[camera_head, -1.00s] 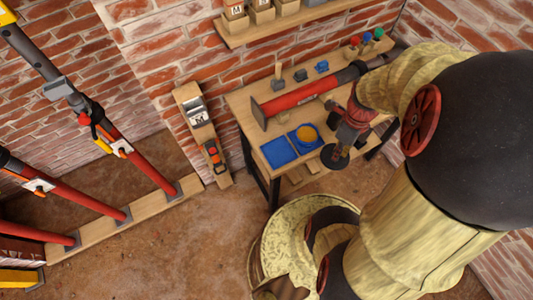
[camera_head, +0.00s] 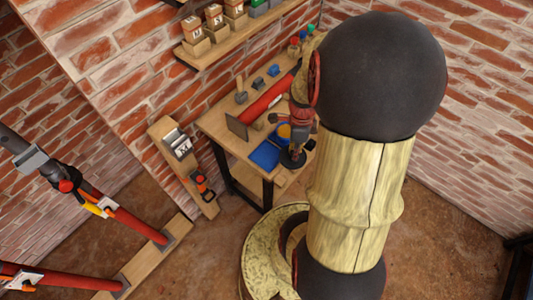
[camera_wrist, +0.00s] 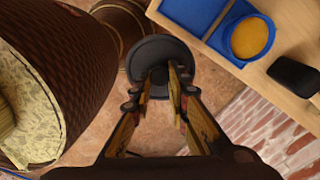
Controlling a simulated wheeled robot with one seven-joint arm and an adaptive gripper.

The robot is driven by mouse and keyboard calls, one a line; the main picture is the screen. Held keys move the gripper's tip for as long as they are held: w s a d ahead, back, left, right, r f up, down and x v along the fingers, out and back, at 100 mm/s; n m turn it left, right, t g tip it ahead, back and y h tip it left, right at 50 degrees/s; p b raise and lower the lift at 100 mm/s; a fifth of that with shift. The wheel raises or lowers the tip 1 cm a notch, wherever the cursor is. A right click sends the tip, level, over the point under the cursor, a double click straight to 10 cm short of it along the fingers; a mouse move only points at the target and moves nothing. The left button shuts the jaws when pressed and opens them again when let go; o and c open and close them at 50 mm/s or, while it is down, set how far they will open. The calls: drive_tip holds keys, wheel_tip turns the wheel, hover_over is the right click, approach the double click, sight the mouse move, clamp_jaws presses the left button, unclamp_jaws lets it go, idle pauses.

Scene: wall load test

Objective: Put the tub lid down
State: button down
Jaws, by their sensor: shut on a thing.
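The tub lid, a dark round disc (camera_wrist: 150,48), is pinched between the fingers of my gripper (camera_wrist: 165,85). In the head view the lid (camera_head: 293,158) hangs at the front edge of the workbench (camera_head: 215,122), to the right of the blue tray. In the wrist view it shows over floor, apart from the bench edge. A round tub with orange-yellow contents (camera_wrist: 249,38) sits in a blue holder on the bench. A flat blue square tray (camera_wrist: 195,12) lies beside it. In the head view my gripper partly hides the tub.
A black object (camera_wrist: 293,75) lies near the bench edge. A red tube (camera_head: 268,100) with a square end plate lies along the bench, with small blue-grey blocks behind it. A shelf with boxes (camera_head: 240,30) is above. Red poles (camera_head: 135,224) stand at left.

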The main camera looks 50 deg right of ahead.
drive_tip(key=w+f, duration=0.2)
drive_tip(key=w, duration=0.1)
drive_tip(key=w+f+b, duration=0.1)
drive_tip(key=w+f, duration=0.2)
drive_tip(key=w, duration=0.1)
drive_tip(key=w+f, duration=0.3)
drive_tip(key=w, duration=0.1)
drive_tip(key=shift+a+f+b, duration=0.2)
drive_tip(key=shift+b, duration=0.15)
drive_tip(key=shift+w+f, duration=0.25)
drive_tip(key=shift+w+f+b, duration=0.15)
drive_tip(key=shift+f+b, duration=0.25)
drive_tip(key=shift+f, duration=1.2)
drive_tip(key=shift+f, duration=0.1)
drive_tip(key=c, duration=1.7)
unclamp_jaws()
